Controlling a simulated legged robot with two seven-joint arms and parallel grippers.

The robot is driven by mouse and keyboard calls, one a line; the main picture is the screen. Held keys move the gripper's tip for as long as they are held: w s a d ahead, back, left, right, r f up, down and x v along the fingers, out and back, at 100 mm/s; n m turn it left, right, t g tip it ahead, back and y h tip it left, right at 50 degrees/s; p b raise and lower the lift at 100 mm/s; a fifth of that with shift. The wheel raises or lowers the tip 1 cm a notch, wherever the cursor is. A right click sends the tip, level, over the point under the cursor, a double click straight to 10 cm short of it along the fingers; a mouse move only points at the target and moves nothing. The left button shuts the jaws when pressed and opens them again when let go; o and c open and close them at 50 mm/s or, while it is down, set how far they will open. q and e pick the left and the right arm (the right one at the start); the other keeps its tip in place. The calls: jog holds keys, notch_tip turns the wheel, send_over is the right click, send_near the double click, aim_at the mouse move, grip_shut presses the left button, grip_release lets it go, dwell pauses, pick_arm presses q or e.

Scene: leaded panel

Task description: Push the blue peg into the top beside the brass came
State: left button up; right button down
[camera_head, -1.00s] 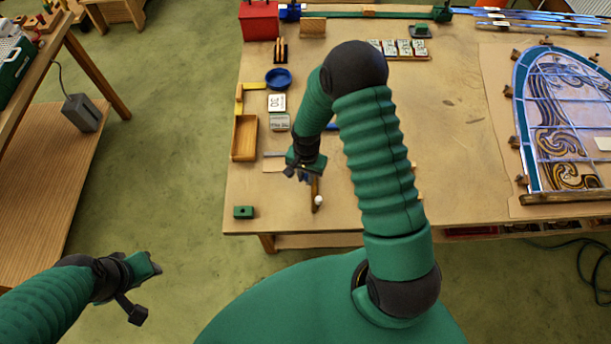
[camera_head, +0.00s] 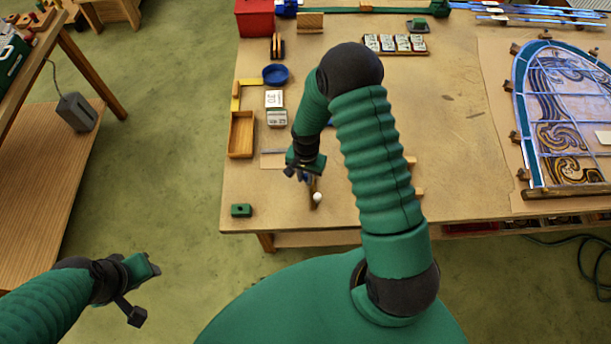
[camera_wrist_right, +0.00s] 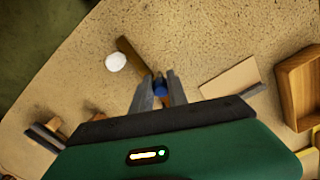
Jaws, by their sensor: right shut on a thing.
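My right gripper (camera_head: 304,172) is over the front left part of the table. The peg's lower end is hidden. The leaded panel (camera_head: 565,115), arched with brown swirls and a blue border, lies at the right of the table, well away from the gripper. I cannot pick out the brass came for certain. My left gripper (camera_head: 148,266) hangs off the table at lower left; its fingers are too small to read.
A wooden tray (camera_head: 240,135), blue dish (camera_head: 275,75) and green block (camera_head: 241,210) are at the left. A rack of pieces (camera_head: 395,45) is behind. The table's middle is clear.

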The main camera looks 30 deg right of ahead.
jog(key=shift+f+b, duration=0.5)
jog(key=shift+f, duration=0.2)
jog(key=c, duration=1.2)
grip_release()
notch_tip(320, 180, up, 17)
jog(key=b, duration=0.3)
jog(key=s+a+f+n+t+b, duration=0.2)
jog(key=s+a+f+n+b, duration=0.5)
jog(key=s+a+n+b, duration=0.1)
jog(key=s+n, duration=0.1)
jog(key=n, duration=0.1)
jog(key=shift+f+n+t, duration=0.4)
